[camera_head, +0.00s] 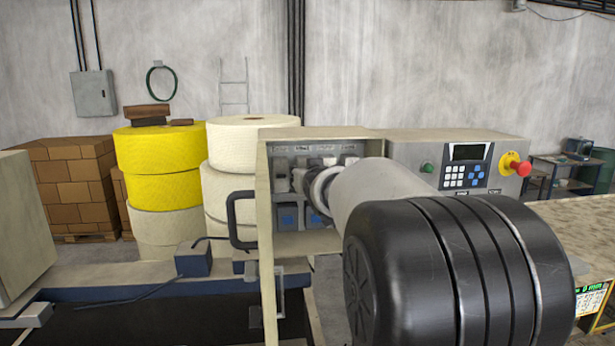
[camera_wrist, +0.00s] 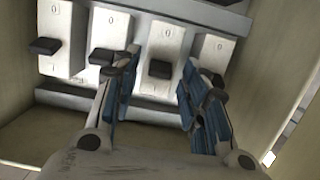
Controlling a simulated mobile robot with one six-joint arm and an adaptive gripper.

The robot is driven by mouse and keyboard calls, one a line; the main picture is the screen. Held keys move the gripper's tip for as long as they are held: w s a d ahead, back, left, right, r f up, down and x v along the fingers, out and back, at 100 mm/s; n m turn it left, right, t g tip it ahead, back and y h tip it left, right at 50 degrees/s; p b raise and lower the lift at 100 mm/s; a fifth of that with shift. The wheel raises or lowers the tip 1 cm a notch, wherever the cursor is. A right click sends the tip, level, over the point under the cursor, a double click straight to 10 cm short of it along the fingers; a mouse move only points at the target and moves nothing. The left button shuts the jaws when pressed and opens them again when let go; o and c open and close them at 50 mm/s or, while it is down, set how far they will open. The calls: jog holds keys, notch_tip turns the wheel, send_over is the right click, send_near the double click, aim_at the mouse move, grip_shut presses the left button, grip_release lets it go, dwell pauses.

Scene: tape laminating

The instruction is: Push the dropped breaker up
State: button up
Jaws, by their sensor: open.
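A row of white breakers with dark levers fills the top of the wrist view. The far-left lever (camera_wrist: 45,46), the second lever (camera_wrist: 102,56) and the third lever (camera_wrist: 160,69) show clearly. The fourth breaker (camera_wrist: 213,52) is partly covered by my right finger. Contact is unclear. In the head view, my arm hides part of the open breaker box (camera_head: 264,200).
The box's side wall (camera_wrist: 277,75) stands close on the right in the wrist view. In the head view, a black door handle (camera_head: 233,220) is at left. A control panel with a keypad (camera_head: 467,176) and red emergency button (camera_head: 523,168) is at right.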

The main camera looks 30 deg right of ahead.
jog(key=v, duration=1.2)
jog(key=shift+f, duration=0.1)
